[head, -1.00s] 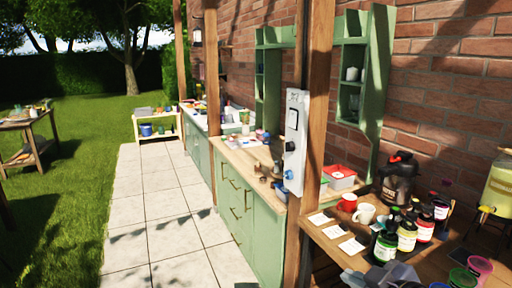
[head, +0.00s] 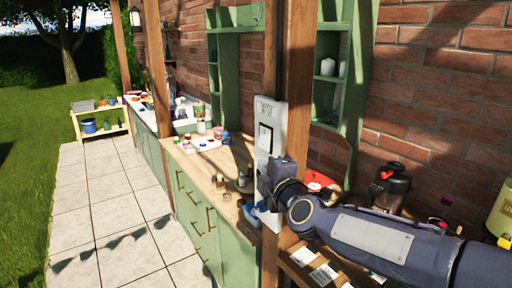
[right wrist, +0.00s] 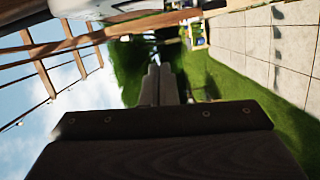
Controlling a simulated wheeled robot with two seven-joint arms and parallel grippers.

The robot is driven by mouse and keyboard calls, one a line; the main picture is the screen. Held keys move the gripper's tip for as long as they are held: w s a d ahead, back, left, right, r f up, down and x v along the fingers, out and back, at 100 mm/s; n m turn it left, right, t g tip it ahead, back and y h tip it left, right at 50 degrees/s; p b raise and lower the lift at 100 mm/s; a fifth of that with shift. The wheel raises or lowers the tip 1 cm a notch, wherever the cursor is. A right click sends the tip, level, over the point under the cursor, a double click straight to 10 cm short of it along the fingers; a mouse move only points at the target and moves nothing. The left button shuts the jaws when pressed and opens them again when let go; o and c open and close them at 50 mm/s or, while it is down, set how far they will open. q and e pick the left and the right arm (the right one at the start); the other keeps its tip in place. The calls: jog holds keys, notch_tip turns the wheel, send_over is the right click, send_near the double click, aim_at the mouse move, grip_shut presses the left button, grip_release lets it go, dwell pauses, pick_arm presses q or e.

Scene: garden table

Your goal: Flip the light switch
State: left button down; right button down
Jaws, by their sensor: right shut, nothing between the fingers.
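A pale upright panel (head: 270,112) is mounted on the wooden post in the head view. It carries a black-framed square plate (head: 265,138). My right arm comes in from the right, and my right gripper (head: 273,178) is in front of the panel's lower part, below the plate. The arm hides the lower fittings there, and I cannot tell whether the fingers touch the panel. In the right wrist view the two fingers (right wrist: 158,85) are together with nothing between them. A pale surface (right wrist: 100,8) at the top left of that view may be the panel. My left gripper is not in view.
A wooden counter (head: 205,160) with green cabinets and small items runs behind the post. A dark lidded jug (head: 392,187) stands behind my right arm. White cards (head: 322,275) lie on the near table. The paved path (head: 100,215) at left is clear.

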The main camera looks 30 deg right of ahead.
jog(key=b, duration=0.3)
send_near(259, 144)
jog(key=w+a, duration=0.4)
jog(key=d+b, duration=0.2)
jog(key=w+d+b, duration=0.1)
jog(key=d+b, duration=0.1)
jog(key=shift+w+f+b, duration=0.1)
jog(key=shift+w+b, duration=0.05)
jog(key=shift+b, duration=0.15)
jog(key=shift+d+f+n+b, duration=0.4)
jog(key=shift+n+b, duration=0.2)
jog(key=shift+b, duration=0.4)
jog(key=shift+d+r+p, duration=0.15)
jog(key=shift+r+p, duration=0.15)
jog(key=shift+f, duration=0.1)
